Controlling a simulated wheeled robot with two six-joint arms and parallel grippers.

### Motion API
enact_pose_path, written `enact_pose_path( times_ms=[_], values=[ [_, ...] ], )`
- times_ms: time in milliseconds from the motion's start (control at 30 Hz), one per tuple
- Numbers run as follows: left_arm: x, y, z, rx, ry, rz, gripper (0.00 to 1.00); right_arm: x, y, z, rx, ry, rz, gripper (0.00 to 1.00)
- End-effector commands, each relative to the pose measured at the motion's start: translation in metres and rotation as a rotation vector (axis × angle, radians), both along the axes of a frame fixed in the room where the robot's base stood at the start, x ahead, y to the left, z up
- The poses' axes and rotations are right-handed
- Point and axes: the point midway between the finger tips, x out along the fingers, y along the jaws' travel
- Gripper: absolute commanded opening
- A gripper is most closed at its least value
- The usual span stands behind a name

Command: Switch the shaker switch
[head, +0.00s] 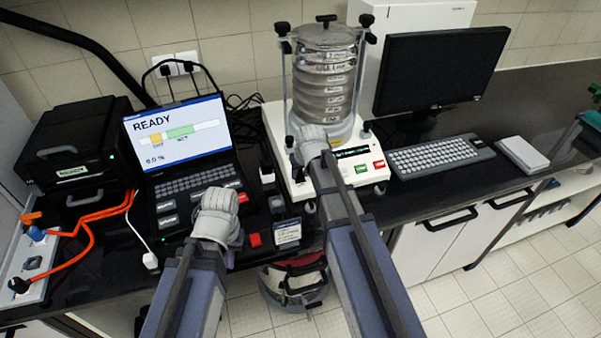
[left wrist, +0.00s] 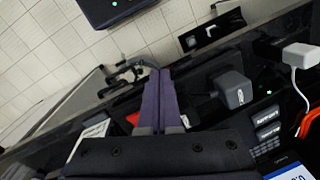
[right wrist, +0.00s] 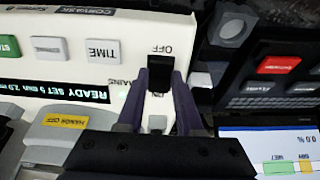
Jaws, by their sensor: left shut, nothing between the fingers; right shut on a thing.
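The sieve shaker (head: 287,160) stands on the bench with several stacked sieves (head: 323,85) clamped on its white base. In the right wrist view its panel (right wrist: 95,25) shows a black rocker switch (right wrist: 160,66) with OFF and ON markings and MAINS beside it. My right gripper (right wrist: 161,80) is at the panel, shut with its fingertips on either side of the switch; in the head view the arm hides this spot. The shaker's display (right wrist: 65,90) is lit and reads READY. My left gripper (left wrist: 158,75) is shut and empty, above the bench front, left of the shaker.
A laptop (head: 180,130) reading READY stands left of the shaker, beside a black box (head: 75,145) with orange cables. A monitor (head: 440,68) and keyboard (head: 440,154) stand to the right. A small red block (head: 254,240) and a label card (head: 287,232) lie near the front edge.

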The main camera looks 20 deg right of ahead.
Motion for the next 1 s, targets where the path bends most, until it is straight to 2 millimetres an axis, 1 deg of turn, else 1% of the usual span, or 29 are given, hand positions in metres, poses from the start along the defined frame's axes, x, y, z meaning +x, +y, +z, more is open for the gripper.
enact_pose_path(
  times_ms=[133, 300, 400, 467, 600, 867, 900, 1000],
  values=[
    [0.0, 0.0, -0.003, 0.0, 0.0, 0.0, 0.0, -0.002, 0.0, -0.002, 0.0, -0.011, 0.0, 0.0],
    [0.0, 0.0, -0.022, 0.0, 0.0, 0.001, 0.0, -0.01, 0.0, -0.009, 0.006, -0.135, 0.0, 0.0],
    [0.0, 0.0, -0.033, 0.0, 0.0, 0.001, 0.0, -0.01, 0.0, -0.011, 0.007, -0.209, 0.0, 0.0],
    [0.0, 0.0, -0.036, 0.0, 0.0, 0.001, 0.0, -0.01, 0.0, -0.01, 0.008, -0.241, 0.0, 0.0],
    [0.0, 0.0, -0.038, 0.0, 0.0, 0.001, 0.0, -0.008, 0.0, -0.007, 0.011, -0.276, -0.001, 0.0],
    [0.0, 0.0, -0.036, 0.0, 0.0, 0.001, 0.0, -0.008, 0.0, -0.006, 0.01, -0.277, 0.0, 0.0],
    [0.0, 0.0, -0.036, 0.0, 0.0, 0.001, 0.0, -0.008, 0.0, -0.006, 0.01, -0.277, 0.0, 0.39],
    [0.0, 0.0, -0.036, 0.0, 0.0, 0.001, 0.0, -0.008, 0.0, -0.006, 0.01, -0.277, 0.0, 0.51]
  ],
)
